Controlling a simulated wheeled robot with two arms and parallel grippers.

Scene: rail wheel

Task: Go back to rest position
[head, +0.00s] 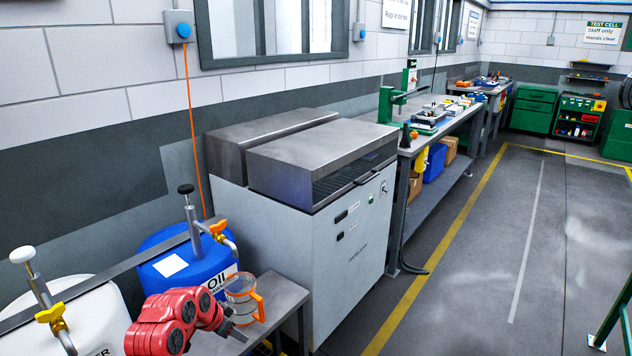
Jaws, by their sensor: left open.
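My left gripper (235,325) is at the lower left, at the end of my red arm (165,325). Its dark fingers are open and point right, just below a clear jug with an orange handle (241,295). The jug stands upright on a small grey metal table (278,296). I cannot tell whether the fingers touch it. My right gripper is not in view.
A blue oil drum (185,270) and a white drum (85,320), both with pumps and yellow taps, stand behind my arm. A grey cabinet machine (335,255) stands right of the table. A workbench (450,125) runs beyond it. The floor (490,240) at right is clear.

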